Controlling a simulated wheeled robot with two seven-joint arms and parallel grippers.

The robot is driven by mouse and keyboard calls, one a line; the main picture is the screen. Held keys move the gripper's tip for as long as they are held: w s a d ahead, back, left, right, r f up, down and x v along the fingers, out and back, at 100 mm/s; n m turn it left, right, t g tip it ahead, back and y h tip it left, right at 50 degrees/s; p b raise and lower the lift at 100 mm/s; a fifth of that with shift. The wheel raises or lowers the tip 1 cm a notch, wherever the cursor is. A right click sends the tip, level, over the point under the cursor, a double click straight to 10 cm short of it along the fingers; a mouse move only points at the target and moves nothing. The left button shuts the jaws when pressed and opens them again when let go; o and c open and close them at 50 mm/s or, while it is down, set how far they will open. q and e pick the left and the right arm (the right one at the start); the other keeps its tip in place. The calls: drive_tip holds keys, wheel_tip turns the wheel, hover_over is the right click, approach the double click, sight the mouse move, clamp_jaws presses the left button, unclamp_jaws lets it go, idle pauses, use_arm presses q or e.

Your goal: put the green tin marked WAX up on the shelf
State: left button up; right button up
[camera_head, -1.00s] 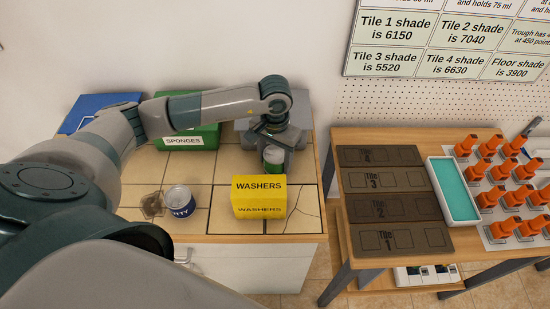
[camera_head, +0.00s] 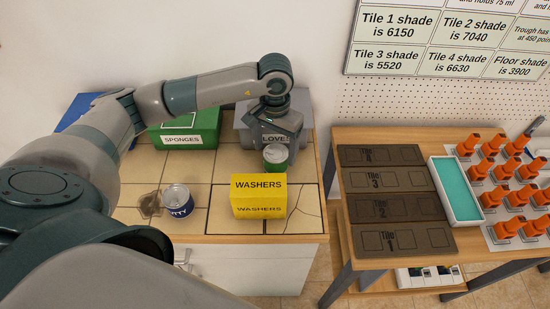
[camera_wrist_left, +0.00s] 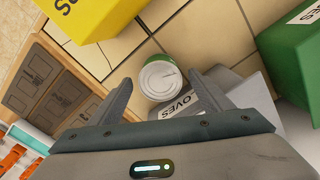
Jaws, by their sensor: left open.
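The green tin (camera_head: 275,158) with a pale lid stands on the tiled worktop, behind the yellow box and in front of the grey bin. Its marking is not readable. In the left wrist view the tin (camera_wrist_left: 160,80) shows its round lid between the tips of my left gripper (camera_wrist_left: 160,84). The fingers are open, with visible gaps on both sides of the tin. In the head view my left gripper (camera_head: 278,142) is right at the tin, partly hidden by its own wrist. I cannot make out the shelf. My right gripper is out of view.
Nearby stand a yellow WASHERS box (camera_head: 258,197), green SPONGES bin (camera_head: 184,137), grey gloves bin (camera_head: 244,126) and blue tin (camera_head: 178,201). A cracked tile lies right of the yellow box. A side table (camera_head: 345,143) holds tile boards, a teal tray and orange-topped bottles.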

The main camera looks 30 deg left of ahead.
sight(275, 154)
use_arm(q)
wheel_tip(275, 154, up, 6)
drive_tip(key=shift+r+b, duration=0.2)
drive_tip(key=shift+b, duration=1)
drive_tip(key=shift+r, duration=0.75)
